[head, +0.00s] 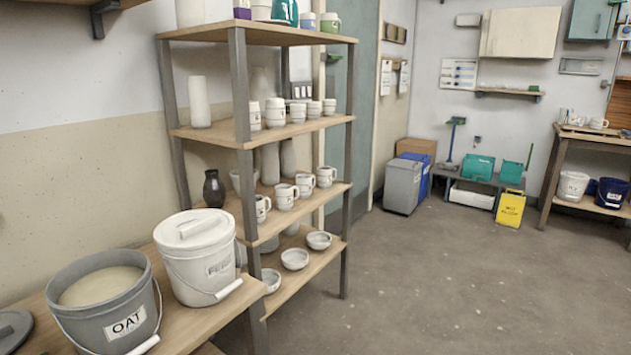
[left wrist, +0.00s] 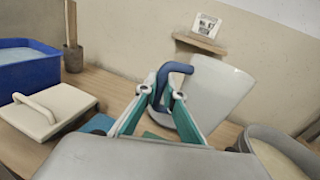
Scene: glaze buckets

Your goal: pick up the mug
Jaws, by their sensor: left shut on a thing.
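In the left wrist view, a pale mug (left wrist: 218,90) with a dark blue handle (left wrist: 172,69) is in front of my left gripper (left wrist: 162,93). The gripper's teal fingers are shut on the handle, one fingertip on each side of it. The mug's body leans in the picture and stands to the right of the fingers. Its lower part is partly hidden by a finger, and I cannot tell whether it touches the table. The head view shows neither of my grippers nor this mug.
In the left wrist view, a blue tub (left wrist: 30,75), a white lid (left wrist: 50,108) and a grey bucket (left wrist: 285,150) surround the gripper. In the head view, the OAT bucket (head: 90,309) and a lidded white bucket (head: 200,265) stand beside a shelf of pottery. The floor (head: 450,290) is clear.

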